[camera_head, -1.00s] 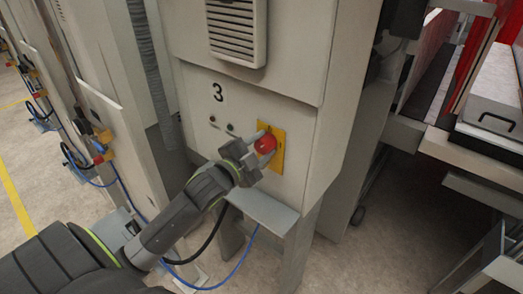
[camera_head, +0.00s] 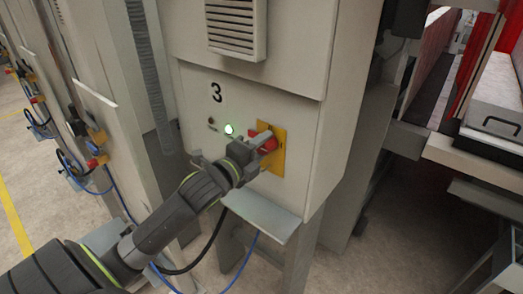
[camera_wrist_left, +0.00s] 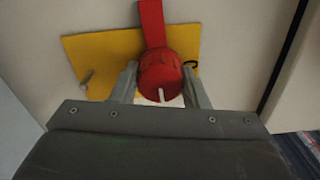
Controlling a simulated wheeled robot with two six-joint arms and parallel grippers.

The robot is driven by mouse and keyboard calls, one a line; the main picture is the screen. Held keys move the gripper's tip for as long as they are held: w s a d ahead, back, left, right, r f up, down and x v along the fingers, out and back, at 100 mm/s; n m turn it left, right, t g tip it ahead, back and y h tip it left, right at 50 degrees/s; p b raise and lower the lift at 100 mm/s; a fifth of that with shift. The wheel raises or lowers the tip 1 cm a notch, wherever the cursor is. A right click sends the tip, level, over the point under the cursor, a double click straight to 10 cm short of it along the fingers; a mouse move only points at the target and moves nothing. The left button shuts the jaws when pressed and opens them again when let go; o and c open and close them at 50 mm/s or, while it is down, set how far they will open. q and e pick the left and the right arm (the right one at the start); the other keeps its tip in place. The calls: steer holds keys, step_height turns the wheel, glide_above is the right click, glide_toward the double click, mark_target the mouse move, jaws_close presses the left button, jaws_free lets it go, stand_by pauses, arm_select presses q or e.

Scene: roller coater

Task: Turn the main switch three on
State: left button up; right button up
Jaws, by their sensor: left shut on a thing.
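The main switch three is a red rotary knob (camera_head: 268,143) on a yellow plate (camera_head: 278,160), on the beige cabinet marked "3" (camera_head: 216,92). My left gripper (camera_head: 262,143) is at the knob, its fingers on either side of it. In the left wrist view the gripper (camera_wrist_left: 160,88) is shut on the red knob (camera_wrist_left: 160,72), with the knob's red bar pointing up across the yellow plate (camera_wrist_left: 100,55). A lamp (camera_head: 229,130) left of the switch glows green-white. My right gripper is not in view.
A small grey shelf (camera_head: 262,215) juts out below the switch. A vent (camera_head: 237,28) is above it. Cables hang below my arm. More cabinets with red switches stand at the left. Open floor (camera_head: 370,255) lies to the right.

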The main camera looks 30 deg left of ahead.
arm_select(q)
steer(key=shift+f+m, duration=0.1)
steer(key=shift+m, duration=0.3)
steer(key=o, duration=1)
steer(key=shift+s+b, duration=0.3)
steer(key=shift+s, duration=0.35)
steer(key=shift+s+a+p, duration=0.2)
steer(key=shift+s+p, duration=0.6)
steer(key=shift+s, duration=1.9)
steer(key=shift+s+a+p, duration=0.25)
steer(key=shift+s+p, duration=0.5)
steer(key=shift+s, duration=1.9)
steer(key=shift+s+a+p, duration=0.2)
steer(key=shift+s+p, duration=0.6)
steer(key=shift+s, duration=1.9)
